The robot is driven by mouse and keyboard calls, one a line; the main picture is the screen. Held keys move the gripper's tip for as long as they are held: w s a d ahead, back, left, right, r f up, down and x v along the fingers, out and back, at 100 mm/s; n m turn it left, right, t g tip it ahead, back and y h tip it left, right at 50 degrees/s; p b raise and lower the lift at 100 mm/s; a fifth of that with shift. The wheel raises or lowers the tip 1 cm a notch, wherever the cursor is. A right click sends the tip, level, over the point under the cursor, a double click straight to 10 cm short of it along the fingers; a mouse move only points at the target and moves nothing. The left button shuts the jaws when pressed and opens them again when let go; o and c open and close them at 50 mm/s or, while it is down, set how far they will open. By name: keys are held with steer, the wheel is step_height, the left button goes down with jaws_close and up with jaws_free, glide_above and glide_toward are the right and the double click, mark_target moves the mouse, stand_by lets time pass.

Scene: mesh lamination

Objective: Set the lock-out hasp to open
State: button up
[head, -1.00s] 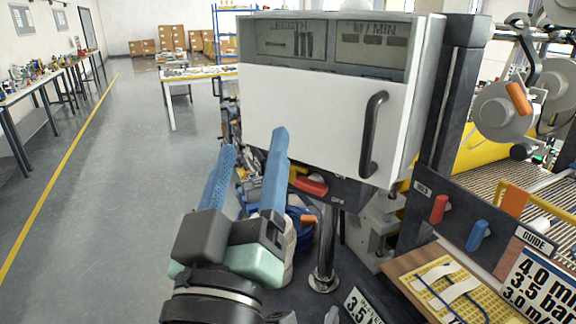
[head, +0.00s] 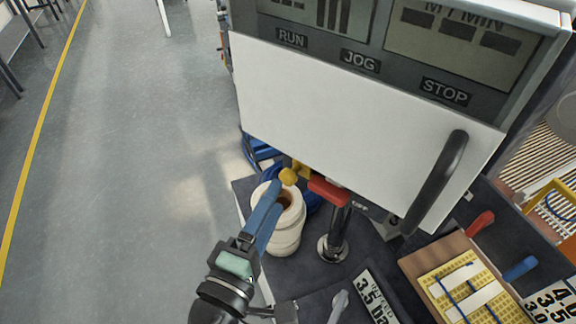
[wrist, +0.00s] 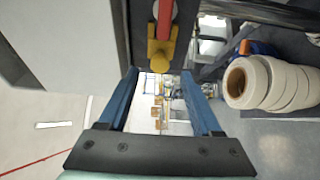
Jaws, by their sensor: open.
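A red lever (head: 328,191) with a yellow part (head: 289,175) sits under the lower edge of the white cabinet door; it appears to be the lock-out hasp, though no label on it is readable. In the wrist view the yellow part (wrist: 161,52) hangs ahead of the fingertips, with the red bar (wrist: 165,18) above it. My gripper (head: 274,190) is just below and left of the yellow part in the head view. In the wrist view my gripper (wrist: 159,72) has its two blue fingers spread, with nothing between them. I cannot tell whether a fingertip touches the yellow part.
The white door (head: 350,130) with a dark handle (head: 435,182) overhangs the area. White rolls (head: 286,235) stand close beside my gripper. A metal post (head: 337,230) rises below the red lever. Open floor (head: 130,180) lies left.

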mark_target(286, 181)
steer(key=p+x, duration=0.1)
steer(key=x, duration=0.5)
steer(key=shift+w+d+p, duration=0.1)
steer(key=shift+w+p, duration=0.2)
steer(key=shift+p, duration=0.05)
steer(key=shift+c, duration=0.2)
jaws_close()
